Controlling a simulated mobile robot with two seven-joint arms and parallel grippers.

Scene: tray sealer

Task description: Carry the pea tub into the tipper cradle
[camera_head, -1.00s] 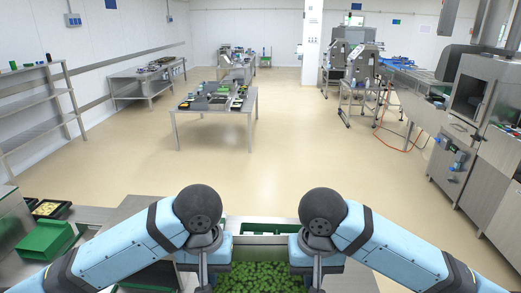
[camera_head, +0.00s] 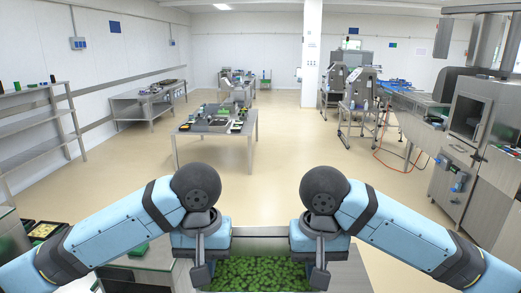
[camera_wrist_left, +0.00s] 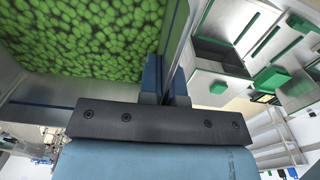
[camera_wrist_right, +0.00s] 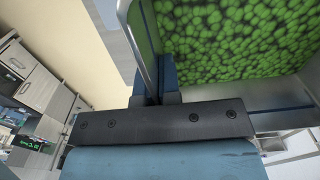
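The pea tub is a grey metal tub filled with green peas, at the bottom middle of the head view; its far wall (camera_head: 262,245) shows between my arms. My left gripper (camera_head: 201,272) is at its left side and my right gripper (camera_head: 320,275) at its right side. In the left wrist view the left fingers (camera_wrist_left: 166,82) are closed on the tub wall (camera_wrist_left: 182,35). In the right wrist view the right fingers (camera_wrist_right: 154,85) are closed on the opposite wall (camera_wrist_right: 139,45). The tub looks level. The tipper cradle cannot be made out.
Metal worktops with dark trays (camera_head: 42,230) and a green item (camera_head: 140,249) lie at the lower left. A table with items (camera_head: 215,127) stands ahead, a shelf rack (camera_head: 35,120) at left, machines (camera_head: 470,115) at right. The floor between is clear.

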